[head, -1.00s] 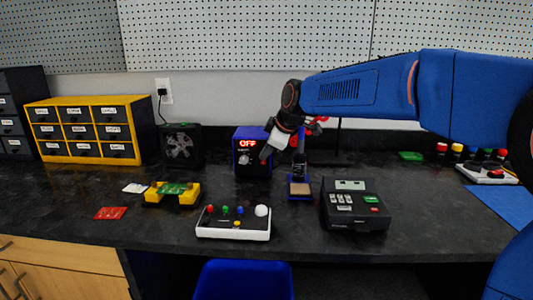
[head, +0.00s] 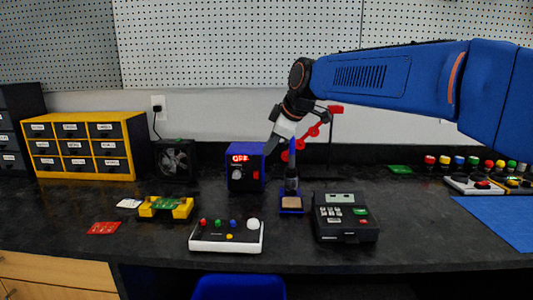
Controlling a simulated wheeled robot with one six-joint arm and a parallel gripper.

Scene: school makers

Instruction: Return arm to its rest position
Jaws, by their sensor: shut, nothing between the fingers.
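My blue arm reaches in from the right above the bench in the head view. My gripper (head: 270,147) hangs at the arm's end, tilted down to the left. Its tip is in front of or beside the right edge of the blue box with the red OFF display (head: 243,176). Whether it touches the box cannot be told. The gripper is shut and holds nothing that I can see. A soldering iron stand (head: 291,205) with a blue base stands just right of and below the gripper, and its upper part is partly hidden behind my wrist.
A white-edged button panel (head: 226,245), a black keypad device (head: 345,218) and a yellow board holder (head: 165,207) stand on the dark bench. A yellow drawer cabinet (head: 133,176) and a fan (head: 174,159) are behind at left. Coloured buttons (head: 472,160) line the right.

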